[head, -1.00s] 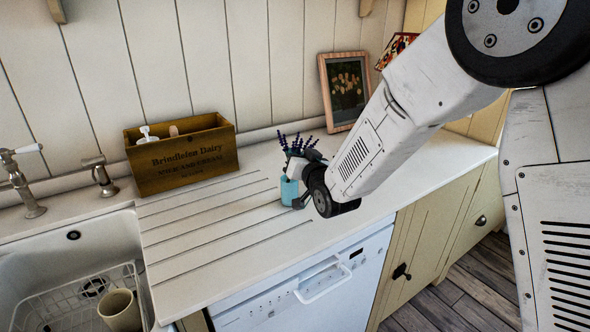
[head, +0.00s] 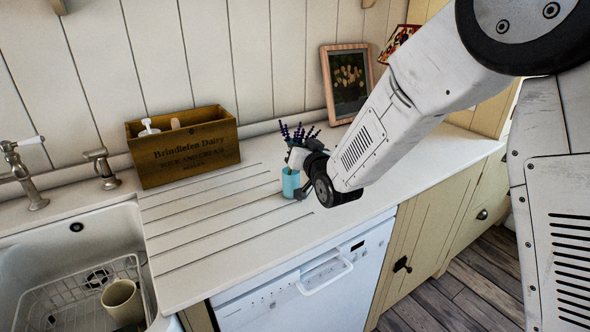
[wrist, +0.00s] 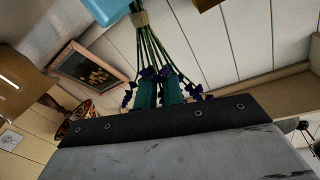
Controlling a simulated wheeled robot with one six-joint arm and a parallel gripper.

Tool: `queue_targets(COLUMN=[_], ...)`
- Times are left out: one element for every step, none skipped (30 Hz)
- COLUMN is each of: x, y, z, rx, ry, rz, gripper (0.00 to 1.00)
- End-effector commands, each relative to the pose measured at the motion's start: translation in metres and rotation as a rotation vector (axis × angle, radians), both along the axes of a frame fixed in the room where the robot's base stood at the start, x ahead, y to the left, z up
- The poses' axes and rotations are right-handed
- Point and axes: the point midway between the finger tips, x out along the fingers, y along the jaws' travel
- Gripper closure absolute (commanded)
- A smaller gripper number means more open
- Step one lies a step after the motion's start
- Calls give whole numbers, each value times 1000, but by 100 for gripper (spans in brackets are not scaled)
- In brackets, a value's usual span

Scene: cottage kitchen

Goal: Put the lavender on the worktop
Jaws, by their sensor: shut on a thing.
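The lavender (head: 299,134) is a bunch of purple flower spikes on green stems with a light blue pot (head: 290,182).
A wooden Brindleton-style lettered box (head: 184,155) with bottles stands at the back left. The sink (head: 70,235) with a wire rack and a mug (head: 122,299) is at the left. A framed picture (head: 347,80) leans on the wall. Grooved worktop left of the pot is clear.

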Motion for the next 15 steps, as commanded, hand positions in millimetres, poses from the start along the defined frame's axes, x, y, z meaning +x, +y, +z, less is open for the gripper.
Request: queue_targets(x=[0,0,0,0,0,0,0,0,0,0,0,0,0,0,0], y=[0,0,0,0,0,0,0,0,0,0,0,0,0,0,0], z=[-4,-6,-9,-11,-15,-20,-25,-30,-37,-42,-46,-50,-52,-52,-52], rx=[0,0,0,0,-1,-1,-1,-1,-2,-1,-1,-1,-1,0,0], ry=[1,1,1,1,1,2,3,3,4,3,3,2,1,0,-1], rz=[0,0,0,0,-1,0,0,0,0,0,0,0,-1,0,0], gripper=[100,100,100,100,100,100,100,100,100,100,100,100,100,100,100])
